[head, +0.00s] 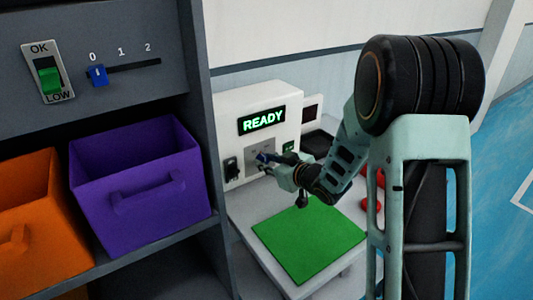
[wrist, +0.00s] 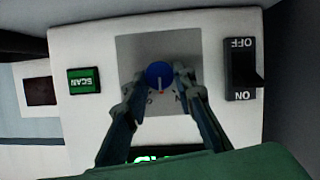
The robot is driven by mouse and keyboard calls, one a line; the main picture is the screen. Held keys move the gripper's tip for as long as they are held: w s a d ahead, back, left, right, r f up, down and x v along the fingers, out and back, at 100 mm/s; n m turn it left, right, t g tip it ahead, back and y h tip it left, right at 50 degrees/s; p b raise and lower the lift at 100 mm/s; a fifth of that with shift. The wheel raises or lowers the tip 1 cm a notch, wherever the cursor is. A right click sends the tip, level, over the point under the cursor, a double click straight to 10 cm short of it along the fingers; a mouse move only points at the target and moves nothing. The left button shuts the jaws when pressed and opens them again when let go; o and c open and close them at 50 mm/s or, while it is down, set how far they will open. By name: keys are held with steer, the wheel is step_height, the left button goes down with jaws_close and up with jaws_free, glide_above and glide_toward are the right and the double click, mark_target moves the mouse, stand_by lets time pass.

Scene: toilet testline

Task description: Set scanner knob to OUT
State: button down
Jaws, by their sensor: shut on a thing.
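The scanner (head: 262,110) is a white box with a lit READY display (head: 262,121). The wrist view is upside down. Small labels on the plate are partly hidden by my fingers and cannot be read. My gripper (wrist: 160,86) has a finger on each side of the knob and is shut on it. In the head view my gripper (head: 275,160) reaches the scanner's front and mostly covers the knob.
A green SCAN button (wrist: 84,81) and a black OFF/ON switch (wrist: 241,70) flank the plate. A green mat (head: 310,238) lies on the white table below. Red objects (head: 372,190) are partly behind my arm. A shelf with purple (head: 140,180) and orange (head: 25,215) bins stands left.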

steer(key=m+p, duration=0.1)
steer(key=p, duration=0.1)
steer(key=m+g+y+p, duration=0.1)
steer(key=p, duration=0.1)
steer(key=shift+w+d+r+m, duration=0.1)
steer(key=shift+d+r+m, duration=0.15)
steer(key=shift+m, duration=0.05)
steer(key=shift+f+m+y+p, duration=0.25)
steer(key=shift+m+y+p, duration=0.75)
steer(key=shift+p, duration=0.6)
steer(key=c, duration=1.6)
jaws_free()
steer(key=shift+d, duration=0.1)
steer(key=v, duration=1.1)
steer(key=shift+d+r, duration=0.2)
steer(key=shift+r, duration=0.15)
